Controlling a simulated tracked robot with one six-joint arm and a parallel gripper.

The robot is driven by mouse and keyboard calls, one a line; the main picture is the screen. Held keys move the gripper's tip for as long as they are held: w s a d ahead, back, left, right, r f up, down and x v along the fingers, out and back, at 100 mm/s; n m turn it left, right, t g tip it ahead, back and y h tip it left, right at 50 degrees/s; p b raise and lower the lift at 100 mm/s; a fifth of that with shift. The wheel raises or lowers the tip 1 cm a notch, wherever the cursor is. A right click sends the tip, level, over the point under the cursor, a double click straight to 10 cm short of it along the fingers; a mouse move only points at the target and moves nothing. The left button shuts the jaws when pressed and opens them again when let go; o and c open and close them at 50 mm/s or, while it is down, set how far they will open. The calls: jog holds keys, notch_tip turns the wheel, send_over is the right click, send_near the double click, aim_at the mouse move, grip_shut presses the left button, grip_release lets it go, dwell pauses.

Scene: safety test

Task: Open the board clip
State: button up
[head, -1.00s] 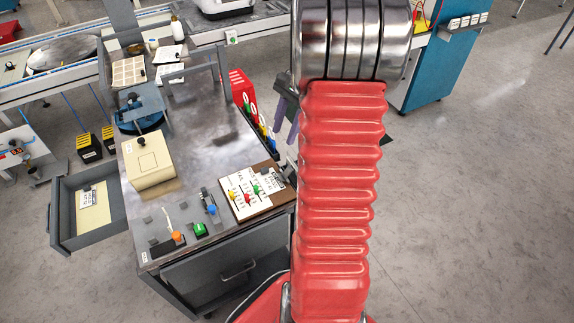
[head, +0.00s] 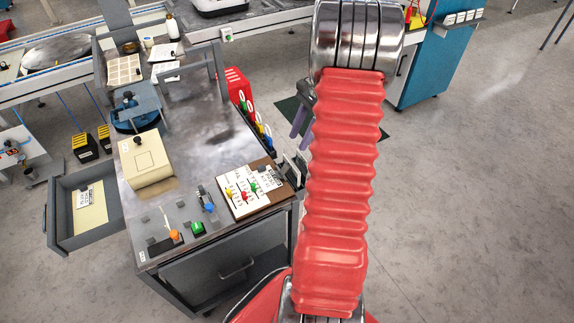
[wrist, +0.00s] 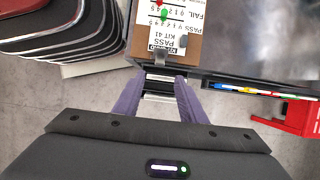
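The brown board (head: 270,198) lies at the right front corner of the bench and holds a white sheet with coloured pegs. Its metal clip (head: 279,178) is at the right end. In the wrist view, the board (wrist: 190,52) is at the top, with the clip (wrist: 160,61) at its near edge. My gripper (wrist: 160,78) is open, its two purple fingers apart just short of the clip. Pale strips show between the fingers; I cannot tell what they are. In the head view, my gripper (head: 301,122) is partly hidden behind my red arm.
The bench (head: 200,110) carries a beige box (head: 146,158) and small orange, green and blue-topped parts. A red rack (head: 236,85) with coloured tags stands along its right side. A drawer (head: 85,212) is open at left. Stacked dark-red chairs (wrist: 50,30) are left in the wrist view.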

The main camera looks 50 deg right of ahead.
aim_at(287, 164)
jog(key=x, duration=1.2)
jog(key=shift+a+f, duration=0.15)
jog(key=shift+f, duration=0.05)
jog(key=shift+c, duration=0.4)
grip_shut()
